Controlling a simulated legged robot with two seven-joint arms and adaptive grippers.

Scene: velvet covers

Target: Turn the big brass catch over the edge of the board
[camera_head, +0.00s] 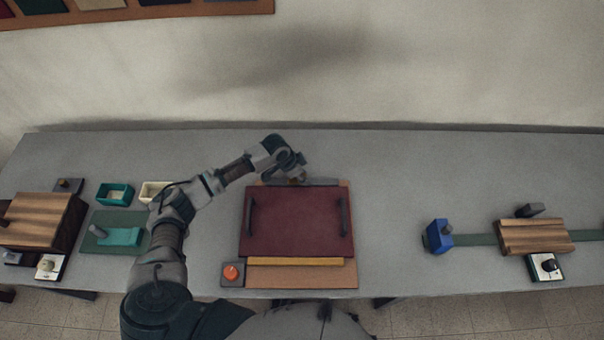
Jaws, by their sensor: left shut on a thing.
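A dark red board (297,222) with two dark bar handles lies on a tan base (300,277) in the middle of the table. My left gripper (297,174) is at the far edge of the board, pointing down and shut. It is shut on the big brass catch (297,181), of which only a small brownish bit shows under the fingers. How far the catch is turned over the edge cannot be told. My right gripper is not in view.
A yellow strip (295,261) runs along the board's near edge. An orange button (231,272) sits at its near left corner. A blue block (438,236) and a ridged wooden block (534,236) stand right.

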